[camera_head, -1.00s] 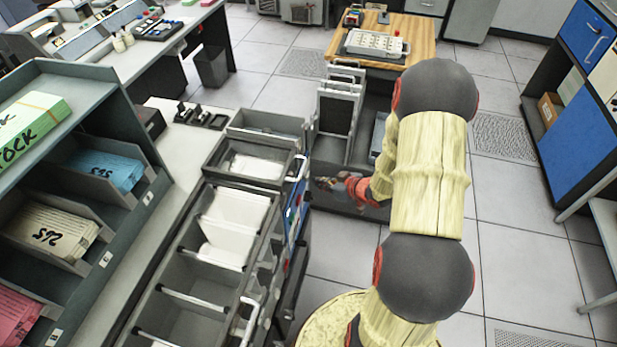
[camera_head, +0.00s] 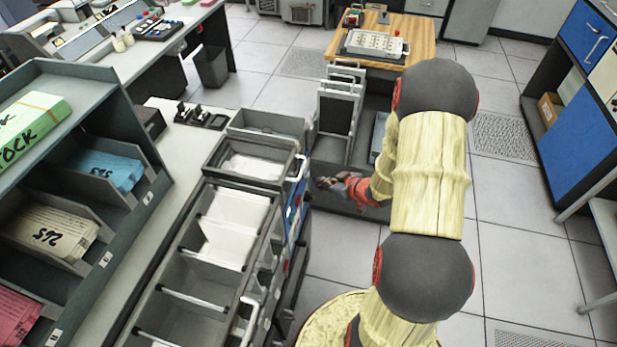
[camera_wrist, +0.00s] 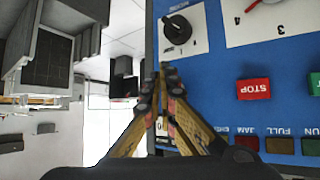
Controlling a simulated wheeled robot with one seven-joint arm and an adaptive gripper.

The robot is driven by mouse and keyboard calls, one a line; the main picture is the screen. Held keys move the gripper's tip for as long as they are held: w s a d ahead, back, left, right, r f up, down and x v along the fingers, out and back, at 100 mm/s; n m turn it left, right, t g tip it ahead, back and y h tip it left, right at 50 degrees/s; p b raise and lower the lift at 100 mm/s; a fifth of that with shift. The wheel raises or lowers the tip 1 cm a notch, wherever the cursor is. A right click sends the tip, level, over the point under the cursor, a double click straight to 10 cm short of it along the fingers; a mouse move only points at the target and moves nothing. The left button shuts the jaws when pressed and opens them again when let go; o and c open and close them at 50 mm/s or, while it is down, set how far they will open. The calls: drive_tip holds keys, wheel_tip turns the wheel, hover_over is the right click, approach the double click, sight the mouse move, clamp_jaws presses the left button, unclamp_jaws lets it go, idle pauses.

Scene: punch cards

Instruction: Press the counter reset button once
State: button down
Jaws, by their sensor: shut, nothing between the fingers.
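The blue control panel (camera_wrist: 225,75) fills the right of the wrist view. It carries a black rotary knob (camera_wrist: 177,29), a red STOP button (camera_wrist: 253,89) and a row of small lamps. A white counter window (camera_wrist: 160,127) with a "0" shows partly between my fingers. I cannot make out the counter reset button; my fingers may cover it. My gripper (camera_wrist: 165,70) is shut and empty, its tips over the panel's left edge. I cannot tell whether they touch. In the head view, my gripper (camera_head: 325,182) is beside the machine's blue side face (camera_head: 293,217).
The grey card machine (camera_head: 180,270) with white cards in its bins stands left of my arm. A card rack (camera_head: 75,210) is further left. A wooden-topped table (camera_head: 425,42) stands at the back. Tiled floor (camera_head: 510,240) to the right is clear.

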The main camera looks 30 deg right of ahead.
drive_tip(key=shift+a, duration=0.1)
drive_tip(key=shift+w+a, duration=0.2)
drive_tip(key=shift+w, duration=0.1)
drive_tip(key=shift+w+a, duration=0.35)
drive_tip(key=shift+w, duration=0.05)
idle(0.9)
drive_tip(key=shift+s+d+p, duration=0.65)
drive_tip(key=shift+s, duration=0.05)
idle(0.4)
drive_tip(key=shift+s+d+p, duration=0.95)
drive_tip(key=shift+s+d, duration=0.7)
drive_tip(key=shift+s, duration=0.2)
drive_tip(key=shift+f, duration=0.1)
